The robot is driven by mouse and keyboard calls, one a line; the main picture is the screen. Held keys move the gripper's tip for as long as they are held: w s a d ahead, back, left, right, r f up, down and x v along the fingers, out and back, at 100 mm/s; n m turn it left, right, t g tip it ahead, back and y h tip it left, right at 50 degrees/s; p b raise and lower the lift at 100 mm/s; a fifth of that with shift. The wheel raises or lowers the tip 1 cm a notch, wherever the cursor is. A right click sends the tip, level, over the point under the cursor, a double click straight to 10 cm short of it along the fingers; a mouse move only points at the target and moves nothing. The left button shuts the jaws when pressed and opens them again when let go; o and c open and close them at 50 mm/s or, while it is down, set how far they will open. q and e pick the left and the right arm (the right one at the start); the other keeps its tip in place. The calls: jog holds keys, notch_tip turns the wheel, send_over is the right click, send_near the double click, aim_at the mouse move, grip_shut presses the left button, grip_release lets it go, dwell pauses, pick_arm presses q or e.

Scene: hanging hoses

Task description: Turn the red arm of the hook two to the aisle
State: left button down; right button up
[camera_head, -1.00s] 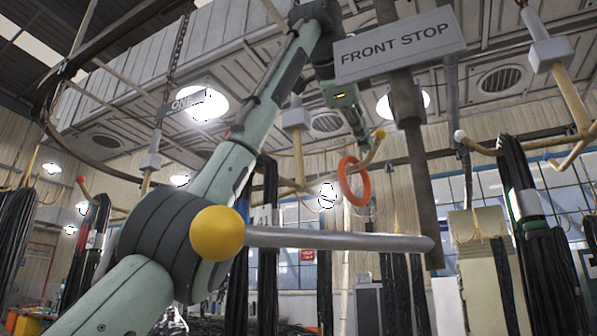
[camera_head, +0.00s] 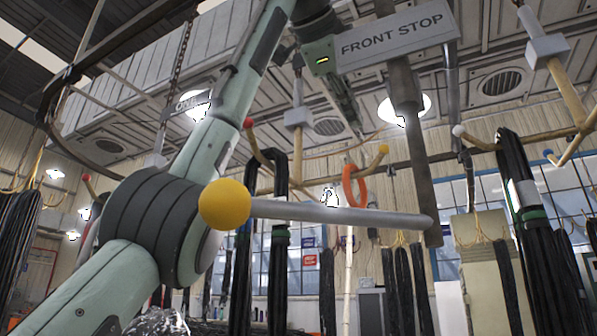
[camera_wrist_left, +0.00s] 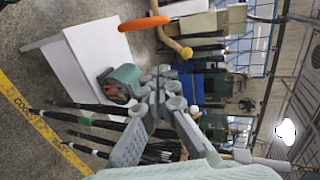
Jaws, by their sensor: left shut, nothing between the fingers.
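A hook hangs at the middle of the head view, its pale block (camera_head: 298,118) above bent wooden arms. One arm ends in a red ball (camera_head: 248,123), with black hoses (camera_head: 281,240) hanging near it; another ends in a yellow ball (camera_head: 383,149). I cannot read a number on this hook. An orange ring (camera_head: 354,186) is at the yellow-tipped arm. My left gripper (camera_head: 358,130) is up near that arm, apparently apart from it. In the wrist view its fingers (camera_wrist_left: 160,92) are closed and empty, with the yellow-tipped arm (camera_wrist_left: 186,52) beyond. My right gripper is not seen.
A grey rod (camera_head: 340,214) with a large yellow ball (camera_head: 224,205) crosses the foreground to a post below the FRONT STOP sign (camera_head: 398,38). Another hook (camera_head: 547,48) with black hoses is at right. A white table (camera_wrist_left: 85,58) shows in the wrist view.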

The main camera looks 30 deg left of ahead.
pick_arm(q)
jog(key=shift+s+b, duration=0.55)
jog(key=shift+s, duration=1.95)
